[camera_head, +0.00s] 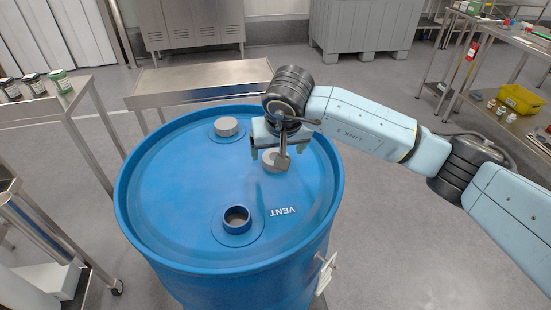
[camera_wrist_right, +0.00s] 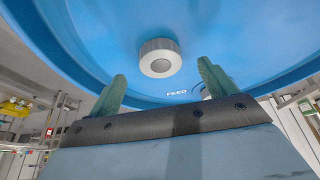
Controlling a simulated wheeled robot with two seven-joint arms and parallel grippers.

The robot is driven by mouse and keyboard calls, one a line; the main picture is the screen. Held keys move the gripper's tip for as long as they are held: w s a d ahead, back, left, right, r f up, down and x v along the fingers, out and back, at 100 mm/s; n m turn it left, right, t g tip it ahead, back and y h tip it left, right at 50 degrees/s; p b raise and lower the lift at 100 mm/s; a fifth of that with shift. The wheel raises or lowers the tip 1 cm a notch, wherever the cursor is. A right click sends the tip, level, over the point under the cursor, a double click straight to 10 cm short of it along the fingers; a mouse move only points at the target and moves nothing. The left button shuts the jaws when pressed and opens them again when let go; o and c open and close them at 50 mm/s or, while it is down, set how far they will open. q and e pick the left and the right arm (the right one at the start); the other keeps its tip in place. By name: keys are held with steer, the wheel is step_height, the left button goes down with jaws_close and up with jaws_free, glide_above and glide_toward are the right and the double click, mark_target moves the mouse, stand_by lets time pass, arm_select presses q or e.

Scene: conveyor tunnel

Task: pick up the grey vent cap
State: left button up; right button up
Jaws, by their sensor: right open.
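The grey vent cap (camera_head: 270,159), short and round, sits on the blue drum lid (camera_head: 165,190), partly hidden behind my right gripper. In the right wrist view the cap (camera_wrist_right: 160,58) shows its ribbed side and recessed round top, beyond the fingertips and between their lines. My right gripper (camera_head: 279,152) is over the lid at the cap; its two green fingers (camera_wrist_right: 161,85) are spread, with nothing between them. The open vent neck (camera_head: 237,217) stands nearer the front of the lid, beside the word VENT. My left gripper is not in view.
Another grey ribbed cap (camera_head: 226,126) sits at the back of the lid. The drum's raised rim (camera_head: 122,210) surrounds the lid. A steel table (camera_head: 200,82) stands behind the drum, and a steel bench with jars (camera_head: 58,82) is at the left. The lid's left side is clear.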

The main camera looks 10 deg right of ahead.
mark_target(269, 157)
steer(key=x, duration=0.4)
steer(key=shift+w, duration=0.15)
steer(key=shift+w+f, duration=0.15)
steer(key=shift+f, duration=0.05)
steer(key=shift+c, duration=1)
steer(key=c, duration=0.7)
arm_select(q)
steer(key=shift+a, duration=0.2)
arm_select(e)
steer(key=shift+c, duration=0.6)
